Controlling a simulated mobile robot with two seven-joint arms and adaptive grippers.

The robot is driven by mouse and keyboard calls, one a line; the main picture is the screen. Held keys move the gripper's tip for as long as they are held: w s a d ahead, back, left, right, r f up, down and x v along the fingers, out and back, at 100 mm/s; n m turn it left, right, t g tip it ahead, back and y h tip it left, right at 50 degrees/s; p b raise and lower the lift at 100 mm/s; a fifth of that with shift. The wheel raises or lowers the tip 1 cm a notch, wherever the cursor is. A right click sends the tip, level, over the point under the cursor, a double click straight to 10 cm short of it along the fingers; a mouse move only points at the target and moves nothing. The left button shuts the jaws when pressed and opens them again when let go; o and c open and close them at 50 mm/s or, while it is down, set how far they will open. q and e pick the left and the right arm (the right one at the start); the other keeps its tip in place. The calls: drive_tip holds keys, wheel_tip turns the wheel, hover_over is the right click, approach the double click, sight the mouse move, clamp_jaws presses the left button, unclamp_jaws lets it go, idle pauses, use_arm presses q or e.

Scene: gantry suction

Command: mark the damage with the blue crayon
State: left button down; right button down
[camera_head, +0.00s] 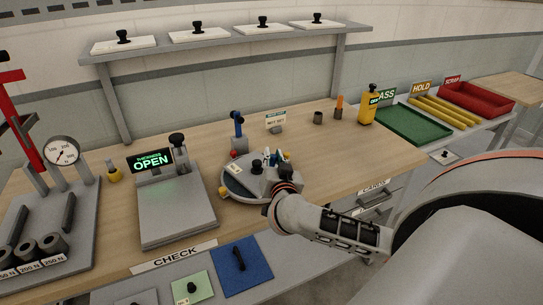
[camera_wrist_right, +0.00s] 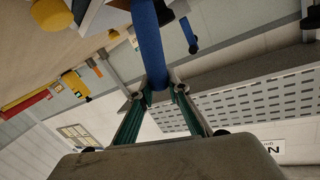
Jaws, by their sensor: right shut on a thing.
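My right gripper (camera_head: 285,183) is at the right side of a round grey turntable (camera_head: 232,190) on the bench. In the right wrist view its two green fingers (camera_wrist_right: 160,94) are shut on a blue cylinder, the blue crayon (camera_wrist_right: 148,42), which runs up out of frame between the fingertips. A grey block (camera_head: 279,173) and a white labelled piece (camera_head: 234,170) sit on the turntable. Small blue and yellow items show just behind the gripper, partly hidden by it. I cannot make out the damage. My left gripper is not in view.
A grey press plate with an OPEN display (camera_head: 151,161) stands left of the turntable. A blue-handled post (camera_head: 238,130) stands behind it. A yellow bottle (camera_head: 368,107), green tray (camera_head: 413,125) and red tray (camera_head: 478,99) are to the right. The bench right of the turntable is mostly clear.

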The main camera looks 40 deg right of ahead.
drive_tip(key=shift+s+d+f, duration=0.1)
drive_tip(key=shift+d+f, duration=0.05)
idle(0.3)
drive_tip(key=shift+r, duration=3.65)
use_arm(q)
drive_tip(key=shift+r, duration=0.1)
